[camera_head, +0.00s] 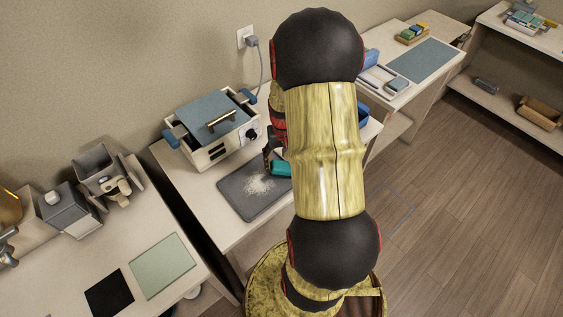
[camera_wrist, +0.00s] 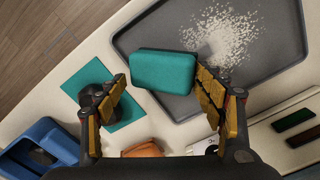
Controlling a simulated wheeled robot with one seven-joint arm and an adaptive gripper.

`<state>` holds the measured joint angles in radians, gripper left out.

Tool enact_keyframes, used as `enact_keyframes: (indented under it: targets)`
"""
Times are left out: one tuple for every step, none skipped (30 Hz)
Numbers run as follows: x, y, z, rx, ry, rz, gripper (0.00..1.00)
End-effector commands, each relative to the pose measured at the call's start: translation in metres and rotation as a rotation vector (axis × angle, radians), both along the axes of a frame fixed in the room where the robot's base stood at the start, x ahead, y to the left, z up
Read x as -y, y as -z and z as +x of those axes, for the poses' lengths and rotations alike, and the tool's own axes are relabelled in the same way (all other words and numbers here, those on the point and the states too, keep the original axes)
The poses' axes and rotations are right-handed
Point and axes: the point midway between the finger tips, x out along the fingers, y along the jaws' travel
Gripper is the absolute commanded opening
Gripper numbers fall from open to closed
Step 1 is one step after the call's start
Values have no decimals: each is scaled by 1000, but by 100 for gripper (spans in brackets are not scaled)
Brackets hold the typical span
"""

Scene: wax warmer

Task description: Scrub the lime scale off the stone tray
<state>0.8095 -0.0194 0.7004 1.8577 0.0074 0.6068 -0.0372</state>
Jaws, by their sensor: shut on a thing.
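The stone tray (camera_head: 238,199) is a dark grey slab on the middle counter; it fills the upper right of the wrist view (camera_wrist: 282,70). A white speckled patch of lime scale (camera_head: 259,185) lies on it, also seen in the wrist view (camera_wrist: 225,36). My gripper (camera_wrist: 163,82) is shut on a teal scrubbing block (camera_wrist: 162,66), its fingers on either side. The block also shows in the head view (camera_head: 281,169), at the tray's right side, next to the patch. I cannot tell whether it touches the tray. My arm hides part of the counter.
The wax warmer (camera_head: 212,128) with a blue lid stands behind the tray. In the wrist view, a teal mat (camera_wrist: 122,112) bearing a dark round thing, a blue container (camera_wrist: 42,145) and an orange item (camera_wrist: 142,150) lie near my gripper. A counter with a green mat (camera_head: 162,265) stands left.

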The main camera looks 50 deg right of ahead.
Motion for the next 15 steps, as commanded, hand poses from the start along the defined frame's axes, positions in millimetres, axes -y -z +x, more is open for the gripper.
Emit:
enact_keyframes:
  targets:
    - [7, -1, 0, 4, -1, -14, 28]
    - [7, -1, 0, 4, -1, -14, 28]
    - [7, -1, 0, 4, -1, -14, 28]
    - [7, -1, 0, 4, -1, -14, 28]
    - [7, -2, 0, 4, -1, -14, 28]
    - [7, -2, 0, 4, -1, -14, 27]
    - [7, -2, 0, 4, -1, -14, 27]
    - [7, -3, 0, 4, -1, -14, 27]
    - [7, -3, 0, 4, -1, -14, 27]
    - [7, -3, 0, 4, -1, -14, 26]
    - [7, -4, 0, 4, -1, -14, 26]
    - [7, -4, 0, 4, -1, -14, 26]
    - [7, -4, 0, 4, -1, -14, 26]
    - [7, -4, 0, 4, -1, -14, 26]
    - [7, -5, 0, 4, -1, -14, 25]
